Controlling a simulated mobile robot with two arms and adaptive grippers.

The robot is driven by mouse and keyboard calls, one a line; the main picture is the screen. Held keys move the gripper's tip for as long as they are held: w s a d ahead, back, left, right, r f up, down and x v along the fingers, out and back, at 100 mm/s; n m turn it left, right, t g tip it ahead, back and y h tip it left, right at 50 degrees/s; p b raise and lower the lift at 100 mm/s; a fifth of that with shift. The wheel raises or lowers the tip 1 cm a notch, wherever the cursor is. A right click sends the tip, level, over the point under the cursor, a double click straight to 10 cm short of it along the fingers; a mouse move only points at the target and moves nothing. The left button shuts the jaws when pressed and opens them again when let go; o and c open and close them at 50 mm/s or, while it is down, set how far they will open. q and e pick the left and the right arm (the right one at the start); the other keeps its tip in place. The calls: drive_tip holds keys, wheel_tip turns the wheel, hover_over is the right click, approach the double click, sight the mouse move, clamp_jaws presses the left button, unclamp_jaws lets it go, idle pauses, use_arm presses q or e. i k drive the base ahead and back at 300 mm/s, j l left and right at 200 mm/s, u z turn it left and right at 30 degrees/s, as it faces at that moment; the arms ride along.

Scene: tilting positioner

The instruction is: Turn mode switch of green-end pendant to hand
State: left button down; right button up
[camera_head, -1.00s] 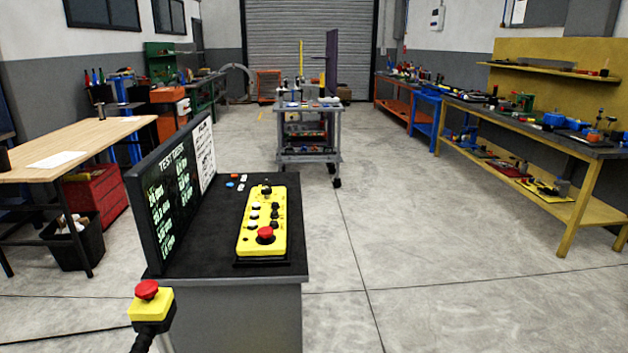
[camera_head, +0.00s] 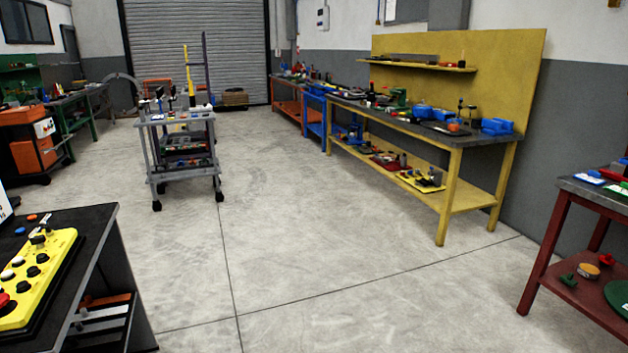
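A yellow control box (camera_head: 40,275) with black knobs, white buttons and a red button lies on the dark top of a console at the lower left, cut off by the picture edge. A black knob (camera_head: 38,241) stands at its far end. I cannot tell from this view whether this box is the green-end pendant, and no switch labels are readable. Neither of my grippers shows in the head view.
The dark console (camera_head: 97,222) stands close at the left. A grey cart (camera_head: 152,143) is further back. A yellow bench (camera_head: 452,160) and a red table (camera_head: 556,228) line the right. Open concrete floor (camera_head: 290,250) lies between them.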

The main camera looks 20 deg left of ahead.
sight(49, 233)
drive_tip(key=i+u, duration=0.35)
drive_tip(key=u, duration=0.15)
drive_tip(key=i+u, duration=0.45)
drive_tip(key=i+l+u, duration=0.2)
drive_tip(key=u, duration=0.3)
drive_tip(key=i+l, duration=0.05)
